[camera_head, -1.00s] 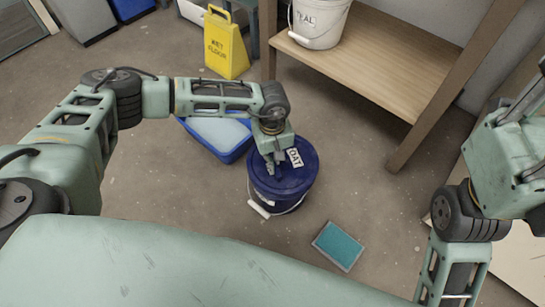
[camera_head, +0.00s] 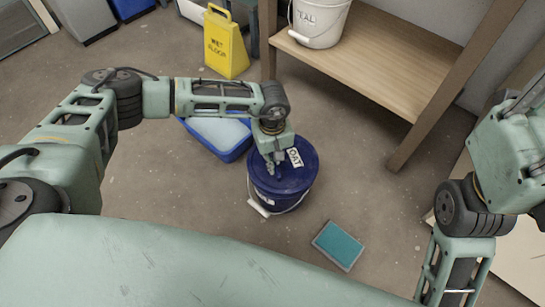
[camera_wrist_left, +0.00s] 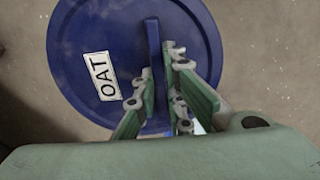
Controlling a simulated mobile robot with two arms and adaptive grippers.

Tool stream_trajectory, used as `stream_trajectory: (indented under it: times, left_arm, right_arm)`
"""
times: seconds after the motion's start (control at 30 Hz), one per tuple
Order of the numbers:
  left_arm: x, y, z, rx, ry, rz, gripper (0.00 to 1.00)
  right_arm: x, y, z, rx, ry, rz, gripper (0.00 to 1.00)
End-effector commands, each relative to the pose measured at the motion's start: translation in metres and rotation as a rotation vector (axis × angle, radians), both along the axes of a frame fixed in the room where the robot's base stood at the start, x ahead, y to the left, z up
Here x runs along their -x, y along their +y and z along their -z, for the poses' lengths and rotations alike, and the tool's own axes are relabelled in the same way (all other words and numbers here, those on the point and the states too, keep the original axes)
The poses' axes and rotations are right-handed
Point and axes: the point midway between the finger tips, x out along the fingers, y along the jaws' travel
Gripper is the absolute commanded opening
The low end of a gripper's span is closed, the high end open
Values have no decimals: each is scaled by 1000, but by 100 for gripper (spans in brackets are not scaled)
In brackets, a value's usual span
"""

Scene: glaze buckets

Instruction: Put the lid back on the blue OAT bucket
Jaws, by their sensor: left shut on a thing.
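The blue bucket (camera_head: 277,200) stands upright on the floor near the middle of the head view, its wire handle hanging down at the front left. The round dark blue lid (camera_head: 302,177) with a white OAT label lies across its top; I see no clear gap between them, but cannot tell if it is pressed fully down. My left gripper (camera_head: 274,168) points down at the lid. In the left wrist view its fingers are shut on the upright fin-like grip (camera_wrist_left: 153,50) of the lid (camera_wrist_left: 90,45). My right gripper is out of view; only my right arm shows.
A blue tub with a pale top (camera_head: 215,135) sits just behind the bucket. A teal pad (camera_head: 338,245) lies at the front right. A wooden shelf (camera_head: 390,75) holds a white TEAL bucket (camera_head: 318,22). A yellow wet-floor sign (camera_head: 226,45) stands behind.

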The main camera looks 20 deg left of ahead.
Motion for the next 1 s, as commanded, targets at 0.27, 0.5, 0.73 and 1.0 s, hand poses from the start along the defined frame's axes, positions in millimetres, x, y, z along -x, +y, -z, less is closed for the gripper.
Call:
stream_trajectory:
  times: [0.27, 0.5, 0.73, 1.0]
  left_arm:
    - [0, 0, 0, 1, -1, 0, 25]
    - [0, 0, 0, 0, 0, 0, 32]
    - [0, 0, 0, 0, 0, 0, 47]
    - [0, 0, 0, 0, 0, 0, 50]
  right_arm:
    - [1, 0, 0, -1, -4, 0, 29]
    - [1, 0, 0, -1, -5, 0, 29]
    - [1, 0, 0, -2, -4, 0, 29]
    - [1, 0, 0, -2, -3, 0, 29]
